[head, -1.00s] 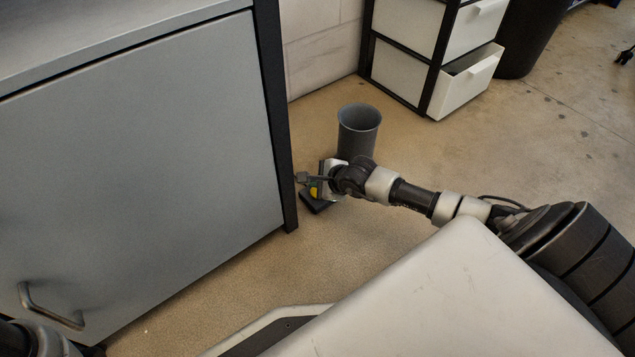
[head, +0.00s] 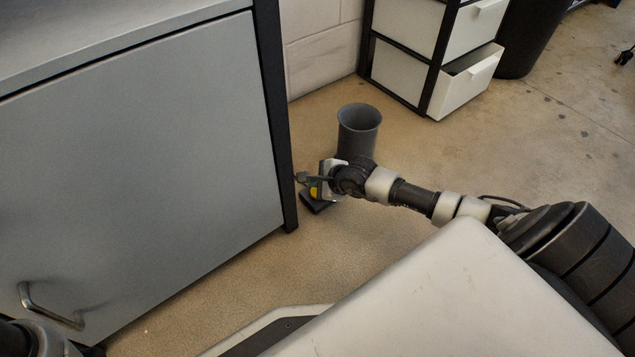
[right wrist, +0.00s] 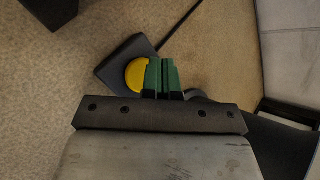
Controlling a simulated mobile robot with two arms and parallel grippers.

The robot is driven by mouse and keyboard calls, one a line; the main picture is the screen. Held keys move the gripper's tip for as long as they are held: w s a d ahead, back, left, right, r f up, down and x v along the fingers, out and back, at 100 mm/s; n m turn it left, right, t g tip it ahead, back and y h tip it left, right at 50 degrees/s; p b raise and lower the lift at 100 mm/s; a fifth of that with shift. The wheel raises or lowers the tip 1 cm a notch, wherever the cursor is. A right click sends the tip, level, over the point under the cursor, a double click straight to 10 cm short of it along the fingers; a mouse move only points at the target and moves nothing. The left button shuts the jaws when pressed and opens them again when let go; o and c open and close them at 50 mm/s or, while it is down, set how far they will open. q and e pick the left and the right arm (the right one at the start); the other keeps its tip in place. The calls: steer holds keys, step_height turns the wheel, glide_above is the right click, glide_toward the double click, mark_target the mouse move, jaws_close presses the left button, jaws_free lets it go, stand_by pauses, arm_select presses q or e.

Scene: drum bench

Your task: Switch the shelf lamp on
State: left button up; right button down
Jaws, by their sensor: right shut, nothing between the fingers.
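A black floor switch (head: 316,203) with a yellow round button (head: 313,192) lies on the floor beside the cabinet's corner leg. In the right wrist view the switch (right wrist: 115,68) shows as a dark square pad with the yellow button (right wrist: 137,76) and a cord leading off. My right gripper (right wrist: 162,62) is shut and empty; its green fingertips overlap the button's right edge in that view. I cannot tell whether they touch it. In the head view my wrist partly hides the switch. My left gripper does not show. No lamp is in view.
A grey cabinet (head: 140,160) with a handle stands close on the left. A grey bin (head: 358,130) stands just behind my right wrist. A white drawer unit (head: 405,75) with an open lower drawer is farther back. The floor to the right is mostly clear.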

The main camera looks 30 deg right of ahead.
steer(key=shift+f, duration=0.45)
steer(key=shift+f, duration=0.45)
stand_by(0.6)
steer(key=shift+r, duration=0.1)
steer(key=shift+r+p, duration=0.8)
steer(key=shift+p, duration=0.2)
step_height(320, 180, up, 6)
steer(key=p, duration=0.6)
